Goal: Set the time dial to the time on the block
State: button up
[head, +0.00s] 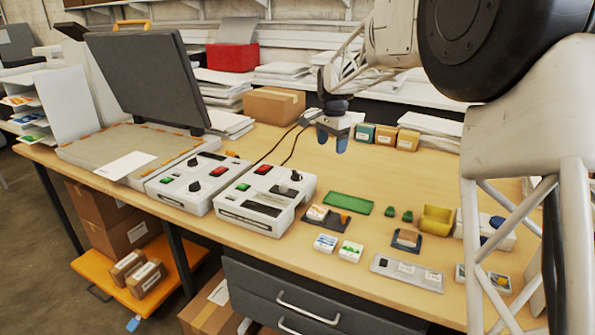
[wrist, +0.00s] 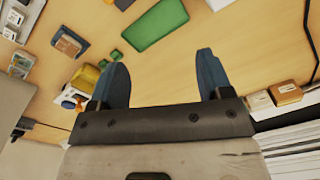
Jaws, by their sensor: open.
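Two white control boxes stand side by side on the bench, a left box (head: 186,181) and a right box (head: 262,200). A black knob (head: 194,187) is on the left box, between coloured buttons. Another black knob (head: 283,189) is on the right box. I cannot tell which is the time dial, and their markings are too small to read. A small block (head: 317,212) sits on a dark tray, and another block (head: 407,237) on a dark blue pad; neither label is legible. My gripper (head: 332,138) is open and empty above the bench, behind and right of the boxes. Its blue fingers show apart in the wrist view (wrist: 161,62).
A green mat (head: 348,203), a yellow bin (head: 437,219) and a grey plate (head: 407,273) lie to the right. Dark cables run behind the right box. Cartons and paper stacks line the back.

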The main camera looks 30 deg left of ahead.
send_over(296, 172)
jog(key=shift+m, duration=0.4)
notch_tip(296, 172, down, 6)
jog(key=shift+w+f, duration=0.15)
jog(key=shift+f, duration=0.1)
jog(key=shift+f, duration=3.85)
jog(key=c, duration=0.9)
